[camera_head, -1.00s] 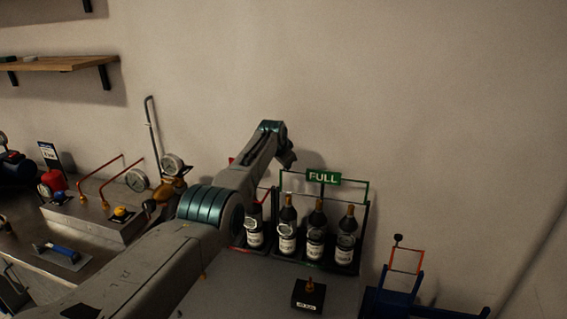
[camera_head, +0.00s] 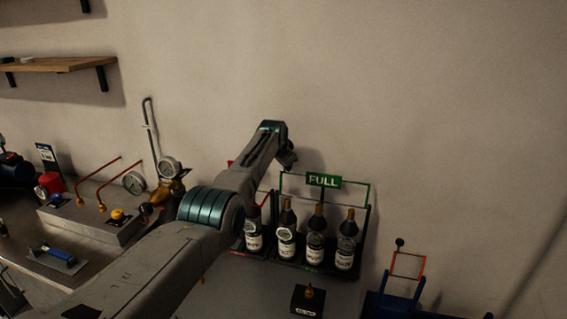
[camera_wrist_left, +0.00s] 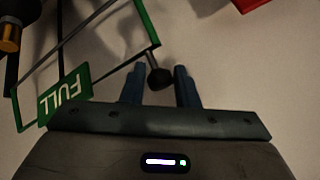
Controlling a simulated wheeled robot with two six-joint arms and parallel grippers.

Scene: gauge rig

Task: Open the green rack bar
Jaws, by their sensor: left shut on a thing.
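The green rack bar (camera_head: 357,184) spans the top of a dark rack of bottles, with a green FULL sign (camera_head: 323,181) on it. In the left wrist view the green bar (camera_wrist_left: 147,22) runs along the upper left, with its FULL sign (camera_wrist_left: 65,98) upside down. A dark round knob (camera_wrist_left: 160,79) at the bar's corner lies between the two fingers of my left gripper (camera_wrist_left: 160,70). The gripper is shut on this knob. In the head view my left wrist ends at the rack's upper left, and the fingers are hard to make out. My right gripper is not in view.
Several dark bottles (camera_head: 316,240) stand in the rack, and my left arm partly hides a neighbouring red rack. A small black block (camera_head: 308,299) sits in front. A blue frame with an orange bar (camera_head: 407,265) stands at right. Gauges and red pipes are at left.

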